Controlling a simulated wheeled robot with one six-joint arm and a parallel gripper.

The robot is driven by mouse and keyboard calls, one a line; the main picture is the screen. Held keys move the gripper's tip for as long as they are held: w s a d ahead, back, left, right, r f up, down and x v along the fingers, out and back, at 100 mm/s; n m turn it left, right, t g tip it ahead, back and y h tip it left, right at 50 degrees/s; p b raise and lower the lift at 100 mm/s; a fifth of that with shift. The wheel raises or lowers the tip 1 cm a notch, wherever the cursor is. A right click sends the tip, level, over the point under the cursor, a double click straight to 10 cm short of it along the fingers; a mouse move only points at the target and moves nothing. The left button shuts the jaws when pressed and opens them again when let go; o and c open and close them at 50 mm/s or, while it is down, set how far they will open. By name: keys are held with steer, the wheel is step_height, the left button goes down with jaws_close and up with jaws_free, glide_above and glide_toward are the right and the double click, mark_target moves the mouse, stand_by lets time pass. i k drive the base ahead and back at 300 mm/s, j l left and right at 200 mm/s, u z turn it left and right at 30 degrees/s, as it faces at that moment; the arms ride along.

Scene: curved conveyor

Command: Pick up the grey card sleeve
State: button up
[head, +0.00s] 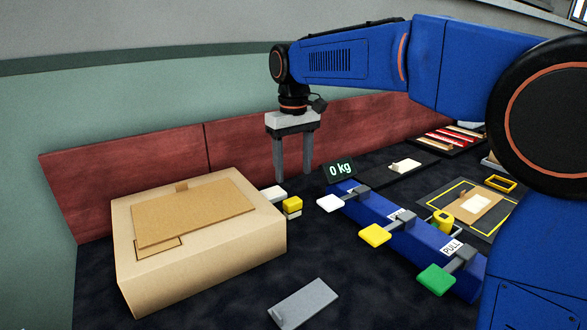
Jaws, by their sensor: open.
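The grey card sleeve (303,304) lies flat on the dark surface near the bottom middle of the head view, to the right of the cardboard box. My gripper (293,178) hangs pointing down in the upper middle, behind the sleeve in the picture and well apart from it. Its two grey fingers are spread and nothing is between them.
A large cardboard box (210,258) stands left of the sleeve. Small yellow and white blocks (292,205) sit beside it. A blue rail (400,236) with white, yellow and green paddles runs along the right. Dark surface around the sleeve is clear.

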mark_target(295, 310)
steer(key=k, duration=1)
